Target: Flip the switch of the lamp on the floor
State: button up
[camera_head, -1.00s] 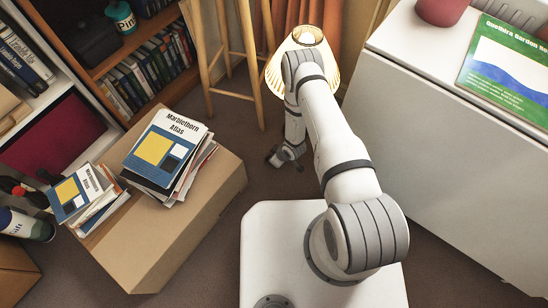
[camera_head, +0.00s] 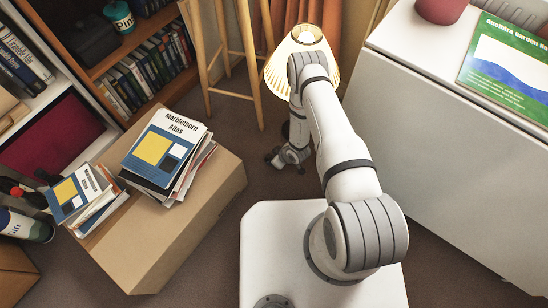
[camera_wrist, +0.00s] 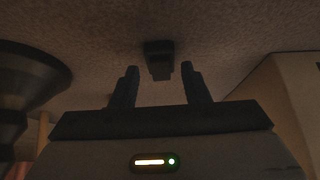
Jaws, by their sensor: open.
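The lamp is a lit floor lamp with a cream pleated shade (camera_head: 283,72), partly hidden behind my arm in the head view. In the wrist view its dark rounded base (camera_wrist: 30,78) seems to stand at the left. A small dark block (camera_wrist: 158,58), which looks like the lamp's switch, lies on the carpet beyond my fingertips, roughly centred on the gap between them. My gripper (camera_wrist: 160,70) is open and empty, low near the floor. It also shows in the head view (camera_head: 273,160), left of my wrist. I cannot tell the switch's position.
A cardboard box (camera_head: 205,225) bearing books stands at the left; a box side (camera_wrist: 285,105) shows at the right of the wrist view. A wooden stool or easel (camera_head: 252,60) stands behind. A white cabinet (camera_head: 440,150) is at the right. Some carpet lies clear between.

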jog(key=p+v, duration=0.3)
jog(key=v, duration=0.4)
jog(key=shift+d+r, duration=0.2)
jog(key=shift+r, duration=0.1)
jog(key=shift+s, duration=0.1)
